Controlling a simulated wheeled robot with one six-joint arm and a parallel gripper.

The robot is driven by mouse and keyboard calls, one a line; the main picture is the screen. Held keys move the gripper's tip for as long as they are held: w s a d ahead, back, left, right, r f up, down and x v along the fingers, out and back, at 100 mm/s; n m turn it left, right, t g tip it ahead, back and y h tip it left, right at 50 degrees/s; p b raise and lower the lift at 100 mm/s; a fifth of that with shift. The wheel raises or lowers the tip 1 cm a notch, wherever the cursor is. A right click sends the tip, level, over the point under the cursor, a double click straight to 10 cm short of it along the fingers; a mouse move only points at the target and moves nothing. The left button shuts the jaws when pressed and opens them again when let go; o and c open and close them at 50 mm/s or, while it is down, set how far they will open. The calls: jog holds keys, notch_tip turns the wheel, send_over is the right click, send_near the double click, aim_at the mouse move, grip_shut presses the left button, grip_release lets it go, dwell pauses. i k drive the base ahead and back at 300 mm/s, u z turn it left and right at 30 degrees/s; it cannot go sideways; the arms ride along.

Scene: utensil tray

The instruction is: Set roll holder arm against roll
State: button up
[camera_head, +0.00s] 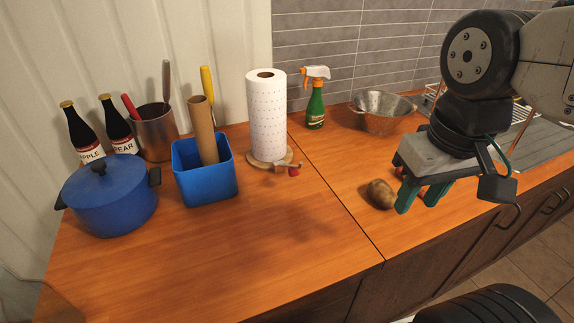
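A white paper towel roll (266,115) stands upright on a round wooden holder base (268,160) near the back wall. The holder arm (284,166) is a short light-coloured piece reaching out to the right at the base, low and apart from the roll's upper side. A red knob (294,172) shows at its end; how it joins the base is too small to tell. My gripper (418,204) is at the right, well away from the roll, pointing down with its green fingers apart. Nothing shows between them.
A potato (381,193) lies just left of my gripper, with something red partly hidden behind the gripper. A spray bottle (315,103) and colander (381,112) stand behind. A blue bin (207,182) and blue pot (110,199) stand left. The front counter is clear.

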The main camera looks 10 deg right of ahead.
aim_at(293, 170)
jog(key=u, duration=0.35)
jog(key=k, duration=1.5)
jog(key=i, duration=1)
jog(key=u, duration=0.5)
